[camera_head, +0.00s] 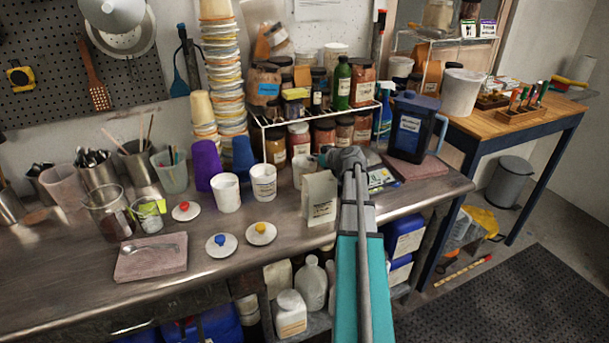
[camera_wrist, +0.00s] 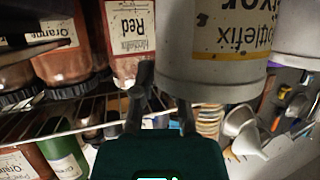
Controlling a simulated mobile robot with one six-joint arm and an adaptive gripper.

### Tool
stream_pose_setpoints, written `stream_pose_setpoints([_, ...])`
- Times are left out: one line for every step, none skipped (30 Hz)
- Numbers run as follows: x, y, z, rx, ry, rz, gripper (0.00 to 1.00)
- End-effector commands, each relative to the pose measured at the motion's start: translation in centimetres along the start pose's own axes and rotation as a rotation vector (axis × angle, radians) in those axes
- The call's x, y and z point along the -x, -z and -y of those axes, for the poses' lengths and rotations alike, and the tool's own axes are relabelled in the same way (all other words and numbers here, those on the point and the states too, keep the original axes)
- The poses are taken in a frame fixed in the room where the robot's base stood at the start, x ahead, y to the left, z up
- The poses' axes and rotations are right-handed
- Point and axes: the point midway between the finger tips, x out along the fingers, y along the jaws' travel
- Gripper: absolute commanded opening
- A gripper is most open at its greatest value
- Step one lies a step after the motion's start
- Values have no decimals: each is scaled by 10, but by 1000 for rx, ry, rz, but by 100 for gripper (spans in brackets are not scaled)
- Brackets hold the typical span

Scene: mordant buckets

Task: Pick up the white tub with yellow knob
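A white lid with a yellow knob (camera_head: 261,233) lies flat on the metal bench, with a blue-knobbed lid (camera_head: 220,246) and a red-knobbed lid (camera_head: 186,211) to its left. Open white tubs stand behind them: one at the left (camera_head: 226,194), a labelled one (camera_head: 263,183) and one further right (camera_head: 304,169). I see no tub wearing a yellow knob. My gripper (camera_head: 343,160) is right of the tubs. In the wrist view, which is upside down, its fingers (camera_wrist: 164,103) are apart with nothing seen held. A white labelled tub (camera_wrist: 212,75) is close beside them, partly covering one finger.
A paper pouch (camera_head: 320,198) stands left of my arm. A wire rack (camera_head: 318,117) with jars is behind my gripper. A dark blue jug (camera_head: 414,128) stands on the right. A spoon lies on a pinkish slab (camera_head: 150,261). The front of the bench near the lids is clear.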

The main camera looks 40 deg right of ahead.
Motion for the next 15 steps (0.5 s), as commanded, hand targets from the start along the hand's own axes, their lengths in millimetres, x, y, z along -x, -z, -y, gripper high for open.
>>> stream_pose_setpoints([0,0,0,0,0,0,0])
stream_pose_setpoints([0,0,0,0,0,0,0])
stream_pose_setpoints([0,0,0,0,0,0,0])
stream_pose_setpoints([0,0,0,0,0,0,0])
stream_pose_setpoints([0,0,0,0,0,0,0])
stream_pose_setpoints([0,0,0,0,0,0,0])
stream_pose_setpoints([0,0,0,0,0,0,0])
stream_pose_setpoints([0,0,0,0,0,0,0])
stream_pose_setpoints([0,0,0,0,0,0,0])
stream_pose_setpoints([0,0,0,0,0,0,0])
stream_pose_setpoints([0,0,0,0,0,0,0])
stream_pose_setpoints([0,0,0,0,0,0,0])
stream_pose_setpoints([0,0,0,0,0,0,0])
stream_pose_setpoints([0,0,0,0,0,0,0])
stream_pose_setpoints([0,0,0,0,0,0,0])
